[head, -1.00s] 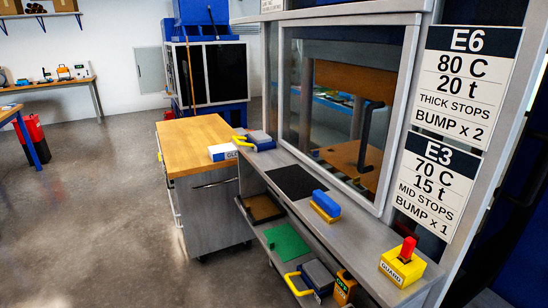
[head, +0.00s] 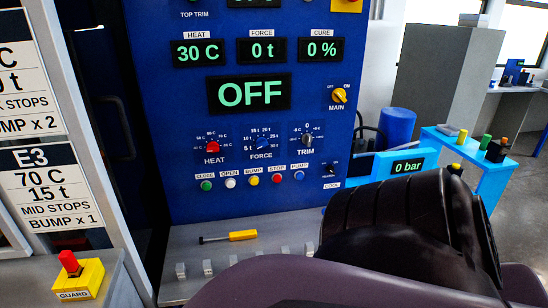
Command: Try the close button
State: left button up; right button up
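The close button (head: 206,185) is a small green button under a CLOSE label, at the left end of the button row on the blue control panel (head: 190,110) in the head view. Beside it to the right are the white open button (head: 230,183), the yellow bump button (head: 254,180), the red stop button (head: 277,178) and the blue pump button (head: 299,176). The main display (head: 249,93) reads OFF. Nothing touches the close button. A dark arm part of mine fills the lower right, and no gripper fingertips show.
The yellow main switch (head: 339,95) is at the panel's right. A yellow-handled screwdriver (head: 242,235) lies on the grey ledge below the buttons. The yellow guard box (head: 80,279) with a red switch is at lower left. A light-blue bench (head: 468,150) stands right.

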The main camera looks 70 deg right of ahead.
aim_at(206, 187)
jog(key=z, duration=2.1)
